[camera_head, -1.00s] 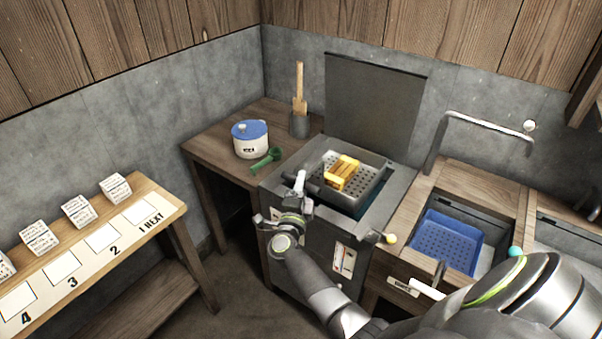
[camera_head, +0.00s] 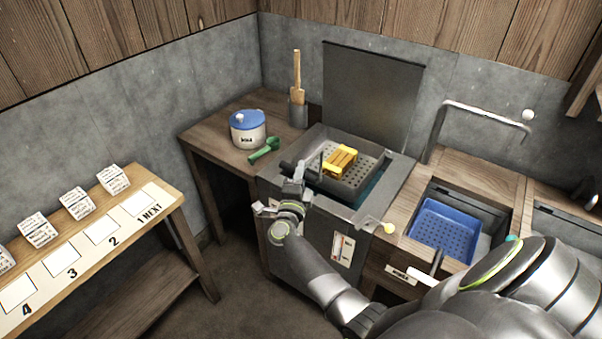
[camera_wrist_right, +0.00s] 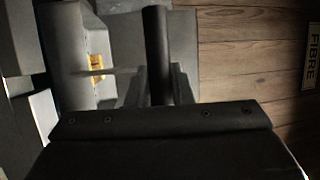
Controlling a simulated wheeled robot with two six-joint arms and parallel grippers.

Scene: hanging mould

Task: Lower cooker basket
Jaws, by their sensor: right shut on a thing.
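The grey perforated cooker basket (camera_head: 365,171) sits at the top of the dark cooker (camera_head: 310,207) and holds yellow-orange pieces (camera_head: 340,161). Its dark handle (camera_head: 288,163) points left, over the cooker's left edge. My right gripper (camera_head: 296,180) is shut on the handle. In the right wrist view the handle (camera_wrist_right: 157,50) is a dark upright bar in front of the gripper's palm, and the yellow pieces (camera_wrist_right: 97,68) show to its left. The basket's underside and its contact with the well are hidden. My left gripper is not in view.
A blue perforated tray (camera_head: 445,228) lies at the right. A tall dark panel (camera_head: 370,95) stands behind the cooker.

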